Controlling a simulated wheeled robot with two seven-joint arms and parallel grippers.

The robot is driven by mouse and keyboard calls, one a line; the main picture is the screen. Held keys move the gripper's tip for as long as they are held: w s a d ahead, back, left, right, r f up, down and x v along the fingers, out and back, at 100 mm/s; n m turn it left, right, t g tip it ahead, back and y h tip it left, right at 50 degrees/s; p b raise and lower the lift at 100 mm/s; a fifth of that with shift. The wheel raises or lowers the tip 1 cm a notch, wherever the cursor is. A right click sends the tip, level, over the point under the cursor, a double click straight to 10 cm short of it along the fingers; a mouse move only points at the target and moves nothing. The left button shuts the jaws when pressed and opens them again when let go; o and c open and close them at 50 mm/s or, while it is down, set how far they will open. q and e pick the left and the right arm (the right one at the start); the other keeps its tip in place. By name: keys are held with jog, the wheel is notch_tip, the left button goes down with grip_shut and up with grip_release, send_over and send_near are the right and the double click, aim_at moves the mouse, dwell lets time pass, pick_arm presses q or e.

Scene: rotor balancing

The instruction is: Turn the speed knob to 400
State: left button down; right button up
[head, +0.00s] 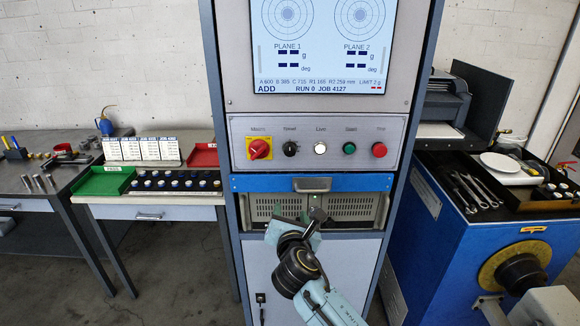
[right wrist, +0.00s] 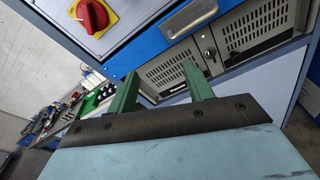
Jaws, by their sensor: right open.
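The speed knob (head: 290,148) is a small black knob on the grey control panel (head: 218,130), second from the left. Its setting is too small to read. My right gripper (head: 303,216) is below the panel, in front of the vented grey doors and under the blue drawer, well apart from the knob. In the right wrist view its two green fingers (right wrist: 160,86) stand apart with nothing between them. The speed knob does not show in that view. My left gripper is not in view.
The red mains switch (head: 259,149) on its yellow plate is left of the knob. A white button (head: 320,148), a green button (head: 349,148) and a red button (head: 379,149) are to the right. The blue drawer (head: 262,183) has a protruding handle (head: 312,184). The screen (head: 325,60) is above.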

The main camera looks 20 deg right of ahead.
jog(key=n+t+h, duration=0.1)
jog(key=n+t, duration=0.1)
send_near(290, 152)
pick_arm(q)
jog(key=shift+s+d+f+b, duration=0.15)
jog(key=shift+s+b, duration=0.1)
jog(key=shift+b, duration=0.2)
pick_arm(e)
jog(key=x, duration=0.8)
jog(key=shift+w+r, duration=0.1)
jog(key=shift+w, duration=0.2)
jog(key=shift+c, duration=0.2)
jog(key=shift+m, duration=0.3)
jog(key=c, duration=0.9)
